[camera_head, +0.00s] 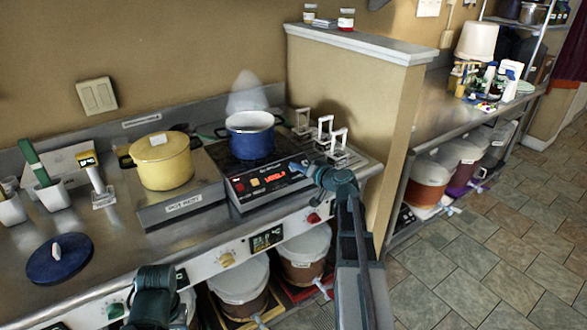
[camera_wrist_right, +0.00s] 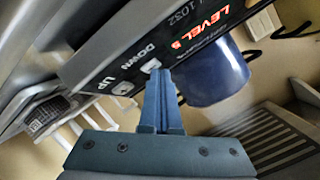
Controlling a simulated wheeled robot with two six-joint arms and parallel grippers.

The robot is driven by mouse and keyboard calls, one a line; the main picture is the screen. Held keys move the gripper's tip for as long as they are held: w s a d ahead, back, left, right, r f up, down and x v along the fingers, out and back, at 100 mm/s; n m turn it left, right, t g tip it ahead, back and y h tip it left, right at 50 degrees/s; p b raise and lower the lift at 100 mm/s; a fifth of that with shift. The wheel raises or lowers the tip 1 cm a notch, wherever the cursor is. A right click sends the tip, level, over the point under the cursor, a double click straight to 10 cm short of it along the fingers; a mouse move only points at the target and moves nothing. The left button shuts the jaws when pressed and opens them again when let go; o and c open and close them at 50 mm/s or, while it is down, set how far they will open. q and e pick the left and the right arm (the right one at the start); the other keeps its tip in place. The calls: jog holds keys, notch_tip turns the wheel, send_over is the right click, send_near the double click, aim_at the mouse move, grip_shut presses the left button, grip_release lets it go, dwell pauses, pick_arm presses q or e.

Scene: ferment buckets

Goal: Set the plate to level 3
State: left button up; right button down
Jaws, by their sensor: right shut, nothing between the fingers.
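The induction plate (camera_head: 262,182) stands on the counter with a blue pot (camera_head: 250,135) on it, steam rising above. Its front panel has a red lit display (camera_head: 275,177). In the right wrist view the display (camera_wrist_right: 185,25) reads LEVEL and a small digit that looks like 5, though blurred. The UP button (camera_wrist_right: 122,88) and DOWN button (camera_wrist_right: 150,66) sit beside it. My right gripper (camera_head: 300,168) is shut and empty, its fingertips (camera_wrist_right: 161,73) at the DOWN button; I cannot tell whether they touch it. My left gripper (camera_head: 155,288) is low at the counter's front edge, jaws unclear.
A yellow pot (camera_head: 162,160) stands left of the plate. White handled stands (camera_head: 325,130) are close on its right, beside a partition wall (camera_head: 350,95). A blue lid (camera_head: 58,260) lies at the left. Ferment buckets (camera_head: 303,250) sit below the counter.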

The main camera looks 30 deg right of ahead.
jog(key=shift+r, duration=0.1)
jog(key=shift+s+r+p, duration=0.4)
jog(key=shift+r+p, duration=0.2)
jog(key=shift+p, duration=0.1)
jog(key=shift+f, duration=0.1)
jog(key=shift+w+f+b, duration=0.2)
jog(key=shift+f+b, duration=0.05)
jog(key=shift+b, duration=0.1)
jog(key=shift+w+f, duration=0.15)
jog(key=shift+f, duration=0.05)
dwell(1.3)
jog(key=shift+s+r+p, duration=0.35)
jog(key=shift+r+p, duration=0.05)
jog(key=shift+r, duration=0.2)
jog(key=shift+f, duration=0.15)
jog(key=shift+w+f+b, duration=0.2)
jog(key=shift+f+b, duration=0.1)
jog(key=shift+b, duration=0.15)
